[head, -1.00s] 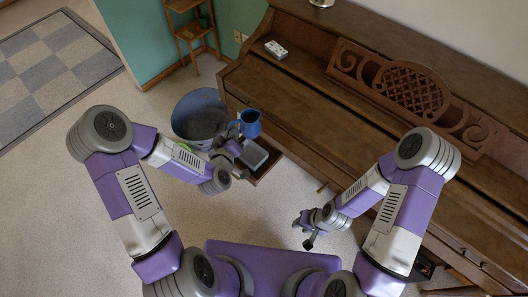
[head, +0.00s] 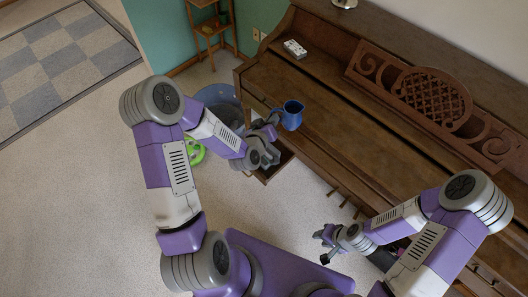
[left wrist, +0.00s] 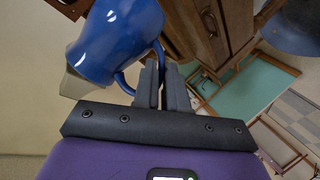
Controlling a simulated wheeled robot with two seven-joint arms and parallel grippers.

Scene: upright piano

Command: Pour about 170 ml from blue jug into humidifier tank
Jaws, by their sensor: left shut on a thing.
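The blue jug (head: 291,115) is held up beside the piano's front edge. It also shows large in the left wrist view (left wrist: 120,40). My left gripper (head: 270,127) is shut on the jug's handle; its fingers also show in the left wrist view (left wrist: 161,85). The jug's contents cannot be seen. No humidifier tank can be clearly made out; my left arm hides part of the floor near the jug. My right gripper (head: 326,246) is empty, low at the right, too small to tell whether open.
The upright piano (head: 330,125) fills the right side. A large blue bin (head: 220,94) stands behind my left arm, with a green object (head: 195,151) nearby. A wooden shelf stand (head: 212,25) is at the back.

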